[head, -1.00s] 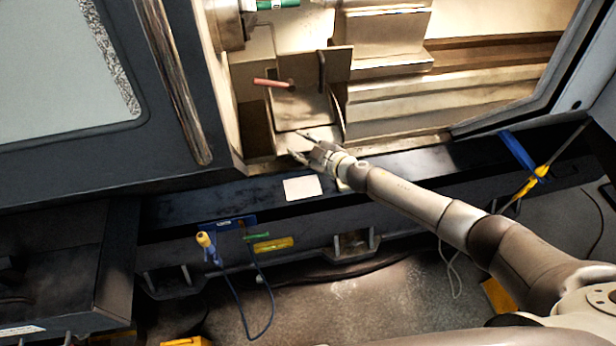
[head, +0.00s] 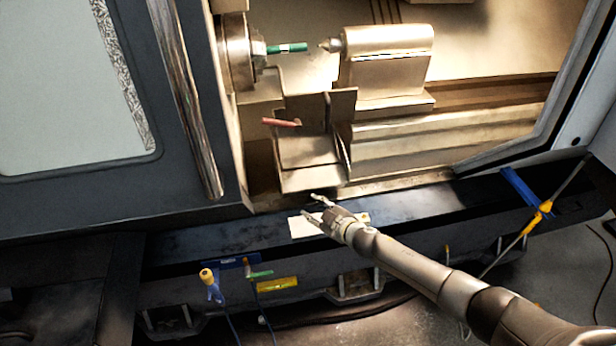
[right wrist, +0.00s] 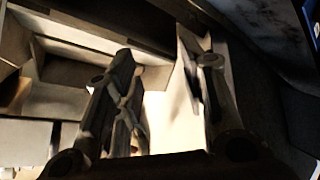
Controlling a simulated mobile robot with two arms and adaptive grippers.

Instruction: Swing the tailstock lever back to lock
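The tailstock (head: 385,62) is a pale metal block on the lathe bed, its pointed centre facing left toward a green workpiece (head: 288,48). A lever with a red handle (head: 280,122) points left from the plate structure in front of the bed; I cannot tell whether it is the tailstock lever. No other lever shows clearly on the tailstock. My right gripper (head: 318,208) is open and empty, in front of the machine opening, below and apart from the red handle. Its two spread fingers show in the right wrist view (right wrist: 165,110). My left gripper is not in view.
The chuck (head: 237,55) is left of the workpiece. The dark door (head: 80,95) with its upright handle (head: 185,100) borders the opening on the left. A dark ledge (head: 420,202) runs along the front, with a pale pad (head: 302,228) near my right gripper.

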